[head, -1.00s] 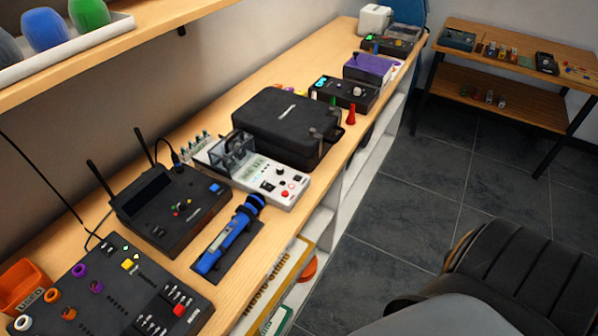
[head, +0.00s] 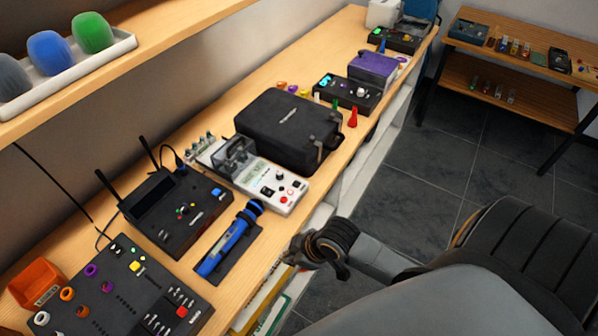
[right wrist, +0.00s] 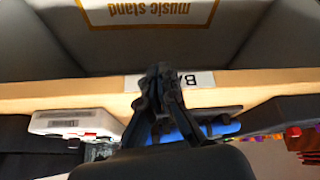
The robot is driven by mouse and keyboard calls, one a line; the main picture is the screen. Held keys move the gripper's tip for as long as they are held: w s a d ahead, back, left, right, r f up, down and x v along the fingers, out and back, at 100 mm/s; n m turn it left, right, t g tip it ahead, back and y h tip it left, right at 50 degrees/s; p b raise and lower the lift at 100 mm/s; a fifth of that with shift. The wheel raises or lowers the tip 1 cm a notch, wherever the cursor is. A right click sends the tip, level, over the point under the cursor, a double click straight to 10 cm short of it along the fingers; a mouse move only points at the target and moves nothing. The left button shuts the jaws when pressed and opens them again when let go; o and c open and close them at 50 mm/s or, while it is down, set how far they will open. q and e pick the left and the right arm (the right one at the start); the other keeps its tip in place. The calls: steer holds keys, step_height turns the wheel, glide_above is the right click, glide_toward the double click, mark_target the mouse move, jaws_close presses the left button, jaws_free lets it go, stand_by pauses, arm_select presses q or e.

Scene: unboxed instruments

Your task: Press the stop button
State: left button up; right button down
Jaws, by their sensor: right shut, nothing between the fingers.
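No readable label marks the stop button. One red button (head: 284,199) sits on the front right of the white instrument (head: 255,178). Another red button (head: 182,312) sits on the black panel (head: 125,285) at the lower left. My right gripper (head: 296,248) is at the bench's front edge, right of the blue handheld device (head: 228,244) and below the white instrument. It is shut and empty, apart from both red buttons. My left gripper is out of view.
A black case (head: 290,130) stands behind the white instrument. A black box with antennas (head: 177,210) is left of the blue device. An upper shelf (head: 90,88) overhangs the bench's left side. Open floor (head: 420,180) lies to the right.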

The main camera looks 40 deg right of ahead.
mark_target(300, 184)
steer(key=r, duration=0.1)
steer(key=r+n, duration=0.1)
steer(key=shift+w+r, duration=0.3)
steer(key=w+d+r+n, duration=0.1)
steer(key=w, duration=0.1)
steer(key=w+d+r+n+y, duration=0.1)
steer(key=w, duration=0.1)
steer(key=w+d+r+n+t, duration=0.1)
steer(key=w+d+r+n, duration=0.1)
steer(key=w, duration=0.1)
steer(key=shift+d+r+y, duration=0.1)
steer(key=shift+y, duration=0.3)
steer(key=w+d+r+n+t, duration=0.1)
steer(key=w+d+r+n, duration=0.2)
steer(key=w+d+r, duration=0.5)
steer(key=shift+d+r+t+y+p, duration=0.3)
steer(key=shift+d+r+t+p, duration=0.2)
steer(key=shift+r, duration=0.35)
steer(key=shift+f, duration=0.15)
step_height(300, 184, down, 9)
steer(key=b, duration=0.7)
steer(key=shift+r, duration=0.2)
steer(key=shift+f+b, duration=0.3)
steer(key=shift+f, duration=0.1)
